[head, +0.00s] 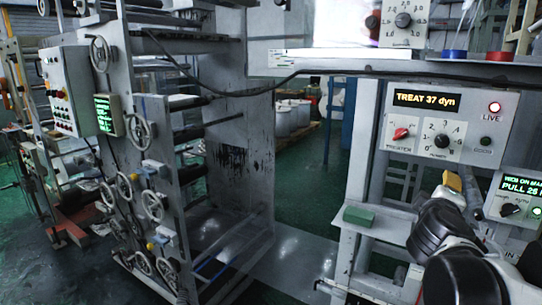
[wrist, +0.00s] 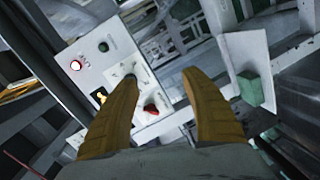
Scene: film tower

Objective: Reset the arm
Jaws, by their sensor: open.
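My gripper (head: 453,182) is at the right in the head view, at the end of my black and white arm, in front of the machine frame below the treater panel (head: 446,128). In the wrist view the two tan fingers of my gripper (wrist: 160,75) stand apart with nothing between them. The treater panel also shows beyond the fingertips in the wrist view (wrist: 88,84), tilted. Its red switch (wrist: 151,109) appears between the fingers, and its lit red lamp (wrist: 76,65) is at the left. I cannot tell the exact gap from the fingertips to the panel.
A green block (head: 358,215) lies on a small grey shelf (head: 384,228) left of my arm. A second panel with a green display (head: 519,187) is at the right edge. A tall machine frame with handwheels (head: 138,130) stands at the left. Green floor (head: 303,197) shows between the frames.

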